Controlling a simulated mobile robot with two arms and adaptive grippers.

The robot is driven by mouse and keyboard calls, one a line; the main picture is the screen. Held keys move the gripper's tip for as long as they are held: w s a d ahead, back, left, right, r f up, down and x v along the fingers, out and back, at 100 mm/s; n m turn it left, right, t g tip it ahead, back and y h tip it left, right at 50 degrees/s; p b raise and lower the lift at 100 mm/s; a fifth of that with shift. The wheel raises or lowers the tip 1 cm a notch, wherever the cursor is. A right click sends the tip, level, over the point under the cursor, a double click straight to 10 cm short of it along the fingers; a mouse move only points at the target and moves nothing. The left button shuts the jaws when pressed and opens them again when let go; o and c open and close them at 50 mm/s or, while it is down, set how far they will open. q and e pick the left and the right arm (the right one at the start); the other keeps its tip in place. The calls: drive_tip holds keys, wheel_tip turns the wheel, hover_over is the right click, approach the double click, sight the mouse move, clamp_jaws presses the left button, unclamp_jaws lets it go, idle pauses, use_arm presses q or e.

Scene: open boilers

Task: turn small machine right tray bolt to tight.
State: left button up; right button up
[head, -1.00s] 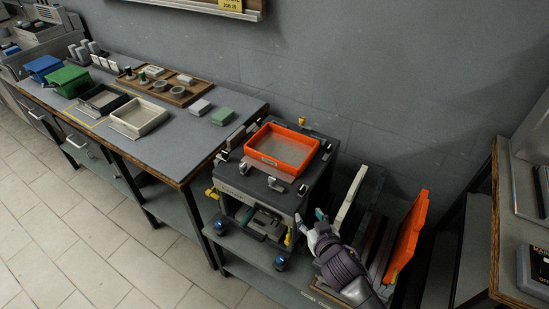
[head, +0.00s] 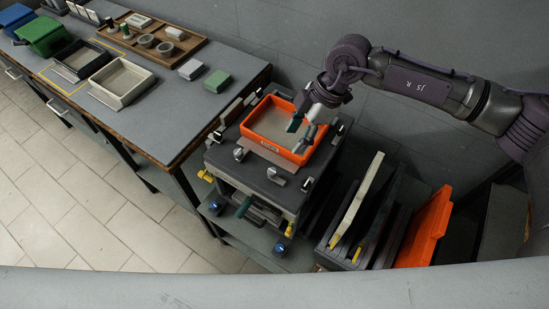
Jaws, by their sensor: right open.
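The small machine (head: 222,164) is a dark box on a low bench, with an orange tray (head: 268,149) on top. Light-grey bolts or clamps stand around the tray: one at the front left (head: 239,154), one at the front (head: 277,177), one at the front right corner (head: 307,185) and one at the right (head: 338,127). I cannot tell which is the right tray bolt, or how tight any is. My right gripper (head: 302,130) is open and empty, pointing down over the tray's right part. It hides some of the tray's far right rim. My left gripper is out of view.
Right of the machine, a rack holds upright panels, one cream (head: 357,204), and an orange tray on edge (head: 422,229). Blue knobs (head: 280,250) and yellow handles (head: 206,176) stick out from the machine's lower part. A workbench (head: 165,108) with trays stands close at left.

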sight(273, 170)
drive_tip(key=p+x, duration=0.1)
drive_tip(key=x, duration=0.5)
drive_tip(key=p+x, duration=0.1)
drive_tip(key=x, duration=0.5)
drive_tip(key=shift+s+a+r+p, duration=0.15)
drive_tip(key=shift+s+a+p, duration=0.05)
drive_tip(key=shift+s+p, duration=0.1)
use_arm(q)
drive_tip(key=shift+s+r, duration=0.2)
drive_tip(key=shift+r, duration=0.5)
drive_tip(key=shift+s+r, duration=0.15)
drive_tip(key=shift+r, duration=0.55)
use_arm(e)
drive_tip(key=shift+a+f, duration=0.25)
drive_tip(key=shift+f, duration=0.45)
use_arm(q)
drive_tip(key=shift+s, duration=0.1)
use_arm(e)
clamp_jaws()
